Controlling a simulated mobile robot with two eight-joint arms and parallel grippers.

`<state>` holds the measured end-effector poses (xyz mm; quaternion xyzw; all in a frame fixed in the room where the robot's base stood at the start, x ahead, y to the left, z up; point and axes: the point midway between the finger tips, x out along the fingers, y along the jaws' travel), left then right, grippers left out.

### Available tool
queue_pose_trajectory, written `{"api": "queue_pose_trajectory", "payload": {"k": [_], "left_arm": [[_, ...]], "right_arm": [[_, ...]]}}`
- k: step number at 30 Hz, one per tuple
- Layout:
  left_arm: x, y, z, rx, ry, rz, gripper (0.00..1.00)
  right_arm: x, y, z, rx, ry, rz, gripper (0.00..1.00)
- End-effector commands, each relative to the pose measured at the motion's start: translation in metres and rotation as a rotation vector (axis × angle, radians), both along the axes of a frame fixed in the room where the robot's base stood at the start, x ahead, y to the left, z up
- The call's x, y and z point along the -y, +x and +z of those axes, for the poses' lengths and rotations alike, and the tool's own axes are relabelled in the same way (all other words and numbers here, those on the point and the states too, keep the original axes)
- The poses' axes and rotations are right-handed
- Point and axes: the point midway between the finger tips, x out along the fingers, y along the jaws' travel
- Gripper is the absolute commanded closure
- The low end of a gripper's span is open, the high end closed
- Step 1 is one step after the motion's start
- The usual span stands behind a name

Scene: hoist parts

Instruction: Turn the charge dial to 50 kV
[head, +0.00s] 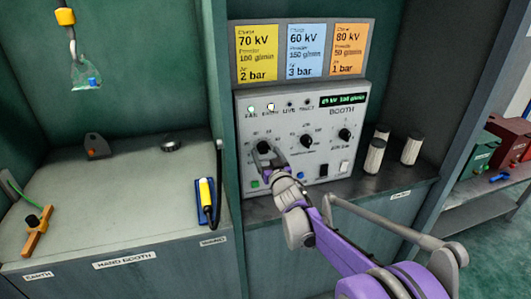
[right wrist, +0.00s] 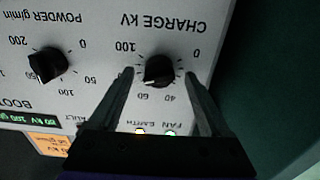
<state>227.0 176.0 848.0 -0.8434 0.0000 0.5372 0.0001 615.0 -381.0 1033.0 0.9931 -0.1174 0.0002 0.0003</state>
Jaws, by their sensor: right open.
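The charge dial (head: 264,147) is a black knob at the left of the booth's grey control panel (head: 293,184). In the right wrist view the charge dial (right wrist: 158,70) appears upside down under "CHARGE kV", with a scale from 0 to 100. Its pointer seems to face near 60, though the exact mark is hard to read. My right gripper (head: 273,160) is at the dial; in the wrist view its open fingers (right wrist: 159,74) stand on either side of the knob with gaps. The green display (head: 344,99) reads about 60-odd kV and 100 g/min. My left gripper is not in view.
The powder dial (head: 307,141) and a third dial (head: 344,134) sit to the right. Yellow, blue and orange setting cards (head: 305,50) are above the panel. Pale cylinders (head: 411,148) stand on the right ledge. A yellow-handled tool (head: 207,192) lies left of the panel.

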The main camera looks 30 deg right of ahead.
Motion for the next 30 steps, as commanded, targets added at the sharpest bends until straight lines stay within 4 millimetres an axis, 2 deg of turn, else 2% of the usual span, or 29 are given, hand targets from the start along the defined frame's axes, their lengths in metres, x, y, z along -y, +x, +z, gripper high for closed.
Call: {"api": "queue_pose_trajectory", "payload": {"k": [4,13,14,27,30], "left_arm": [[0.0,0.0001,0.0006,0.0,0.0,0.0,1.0],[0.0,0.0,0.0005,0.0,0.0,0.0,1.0],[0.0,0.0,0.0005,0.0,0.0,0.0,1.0],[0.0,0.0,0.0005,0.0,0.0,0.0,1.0],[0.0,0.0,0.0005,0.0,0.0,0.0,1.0]], "right_arm": [[0.0026,0.0113,0.0,0.0,0.001,0.0,0.19],[0.0032,0.0132,-0.0002,-0.001,0.001,0.0,0.19],[0.0032,0.0132,-0.0002,-0.001,0.001,0.0,0.23],[0.0031,0.013,-0.0002,-0.001,0.001,0.0,1.0],[0.0031,0.013,-0.0002,-0.001,-0.001,0.0,1.0]]}}
